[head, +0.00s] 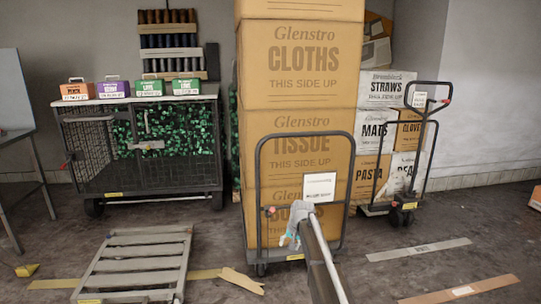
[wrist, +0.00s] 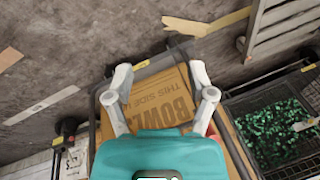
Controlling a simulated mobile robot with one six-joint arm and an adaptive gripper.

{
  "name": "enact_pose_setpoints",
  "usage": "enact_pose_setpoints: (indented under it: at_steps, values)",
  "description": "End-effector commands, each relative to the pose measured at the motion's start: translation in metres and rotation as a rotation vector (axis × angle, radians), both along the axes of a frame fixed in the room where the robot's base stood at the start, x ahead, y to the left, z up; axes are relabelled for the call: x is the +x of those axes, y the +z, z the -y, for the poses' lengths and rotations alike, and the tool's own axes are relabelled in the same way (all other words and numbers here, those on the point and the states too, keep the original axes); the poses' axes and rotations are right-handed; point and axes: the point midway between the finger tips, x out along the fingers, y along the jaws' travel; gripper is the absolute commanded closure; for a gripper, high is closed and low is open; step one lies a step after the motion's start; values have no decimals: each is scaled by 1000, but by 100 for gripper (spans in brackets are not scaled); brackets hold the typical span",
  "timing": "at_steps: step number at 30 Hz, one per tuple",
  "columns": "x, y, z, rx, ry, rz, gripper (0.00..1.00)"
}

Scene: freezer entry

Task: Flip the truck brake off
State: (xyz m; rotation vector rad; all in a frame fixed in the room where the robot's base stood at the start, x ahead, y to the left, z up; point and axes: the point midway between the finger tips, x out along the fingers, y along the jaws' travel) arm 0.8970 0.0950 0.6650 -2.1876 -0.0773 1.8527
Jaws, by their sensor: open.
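The truck (head: 348,150) is a dark platform cart with a looped handle frame, stacked with tall brown cartons marked Cloths and Tissue. A small red knob (head: 271,210) shows on the left of its frame; I cannot tell whether it is the brake or how it is set. My gripper (head: 290,241) is in front of the lowest carton, inside the frame's outline. In the wrist view, my gripper (wrist: 160,82) has its two grey fingers spread, with nothing between them. Beyond them are the Bowls carton (wrist: 165,102) and the truck's front edge (wrist: 160,62). My arm hides part of the truck.
A mesh cage trolley (head: 150,190) with green contents stands left, with small boxes on top. A slatted platform (head: 135,262) lies front left. Another cart (head: 425,140) with cartons stands right. Floor strips (head: 420,249) lie right. A torn yellow strip (head: 240,280) lies before the truck.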

Motion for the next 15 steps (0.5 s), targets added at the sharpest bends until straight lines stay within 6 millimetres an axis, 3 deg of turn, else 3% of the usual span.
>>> enact_pose_setpoints:
  at_steps: [1, 15]
  values:
    - [-36, -1, 9, -15, 8, -10, 29]
    - [-251, -5, 72, -160, 103, -104, 29]
